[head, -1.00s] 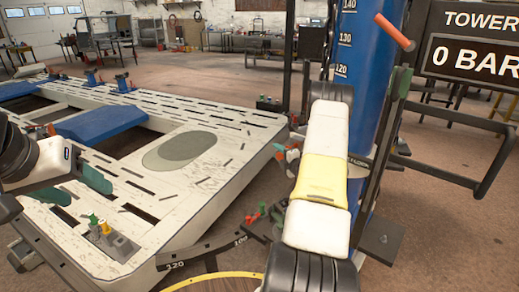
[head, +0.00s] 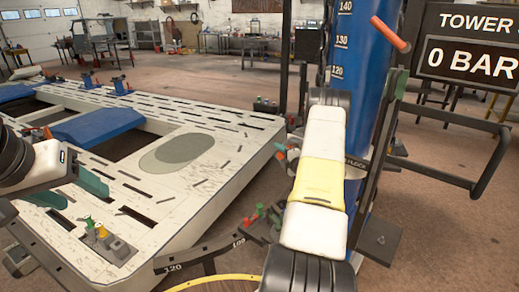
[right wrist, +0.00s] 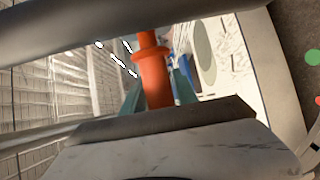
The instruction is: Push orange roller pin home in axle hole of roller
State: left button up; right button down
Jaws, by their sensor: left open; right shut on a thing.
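The orange roller pin (right wrist: 157,80) is in the right wrist view, a thick orange cylinder with a wider collar. My right gripper (right wrist: 158,95) is shut on it, with a teal finger on each side. The pin's far end runs out of sight behind a dark bar at the top. In the head view my right arm covers most of this gripper; small teal and orange parts show beside the arm. I cannot make out the roller or its axle hole. My left gripper (head: 68,192) is open and empty above the near left of the frame bench.
The white slotted bench (head: 215,185) fills the left. A grey block (head: 115,248) with green and yellow pieces stands on it. The blue tower (head: 357,50) with an orange-handled lever (head: 390,33) stands behind my right arm. A gauge panel (head: 470,52) reads 0 BAR.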

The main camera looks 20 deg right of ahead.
jog(key=shift+w+d, duration=0.2)
jog(key=shift+d, duration=0.2)
jog(key=c, duration=0.9)
grip_release()
jog(key=shift+o, duration=0.2)
jog(key=shift+a, duration=0.1)
